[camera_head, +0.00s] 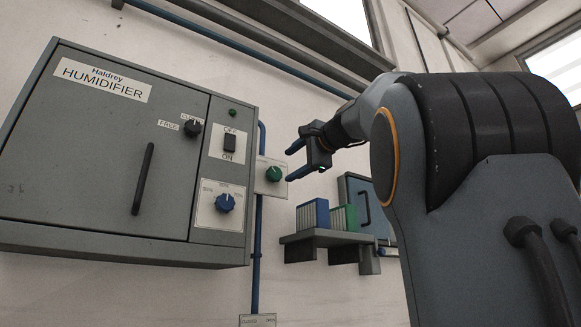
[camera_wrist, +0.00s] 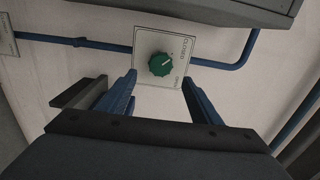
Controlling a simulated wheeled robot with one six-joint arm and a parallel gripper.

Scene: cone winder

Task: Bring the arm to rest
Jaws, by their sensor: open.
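My gripper (camera_head: 294,160) is at the end of my raised arm, right of the grey humidifier cabinet (camera_head: 105,180). Its two blue fingers are apart with nothing between them. In the wrist view my gripper (camera_wrist: 158,90) points toward a green knob (camera_wrist: 160,64) on a pale plate marked CLOSED and OPEN. The knob lies beyond the fingertips, and a gap to it seems to show. The green knob also shows in the head view (camera_head: 273,174), just left of and below the fingers.
A wall shelf (camera_head: 330,239) holds blue and green filters below my gripper. A blue pipe (camera_head: 257,240) runs down the wall.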

